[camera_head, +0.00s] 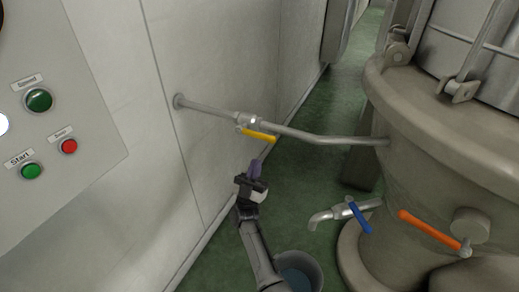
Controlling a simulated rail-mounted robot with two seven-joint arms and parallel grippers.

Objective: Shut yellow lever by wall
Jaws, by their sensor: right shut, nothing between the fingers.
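The yellow lever (260,135) sits on a valve in the metal pipe (310,135) that runs from the wall to the large tank. The lever points to the right and slightly down, roughly along the pipe. My right gripper (255,167) is below the lever, a small gap from it in the picture. Its fingers are shut and empty. Whether it touches the lever in depth I cannot tell. My left gripper is not in view.
The large metal tank (415,130) stands on the right. It has a blue lever (359,217) on a tap and an orange lever (430,231). A bucket (312,265) stands on the green floor. A control panel (75,110) with buttons is at the left.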

